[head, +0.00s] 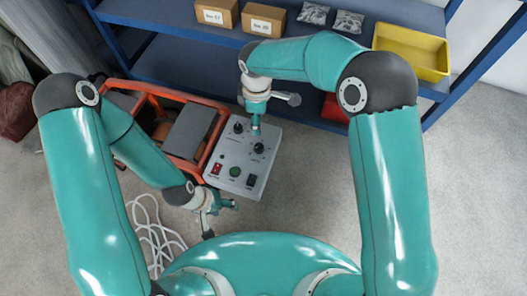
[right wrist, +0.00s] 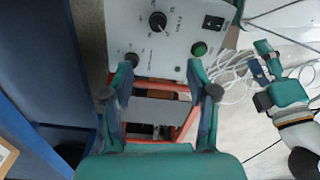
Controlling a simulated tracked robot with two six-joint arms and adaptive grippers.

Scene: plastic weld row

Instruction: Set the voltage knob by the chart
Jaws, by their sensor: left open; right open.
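The grey control panel (head: 226,150) is fixed on the orange-framed machine. It has two black knobs, an upper one (head: 238,128) and a lower one (head: 258,147); their labels are too small to read. In the right wrist view the larger knob (right wrist: 157,21) lies beyond the fingertips, and the smaller knob (right wrist: 131,59) is close to the left-hand fingertip. My right gripper (right wrist: 163,78) is open and empty over the panel; it also shows from above (head: 255,127). My left gripper (head: 222,206) is open and empty, just below the panel. I cannot make out a chart.
The panel also has a red switch (head: 215,168), a green button (head: 235,171) and a black switch (head: 251,180). A white cable (head: 155,235) lies coiled on the floor. Behind, a blue shelf (head: 160,22) holds cardboard boxes (head: 264,18) and a yellow bin (head: 411,52). Floor right of the panel is clear.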

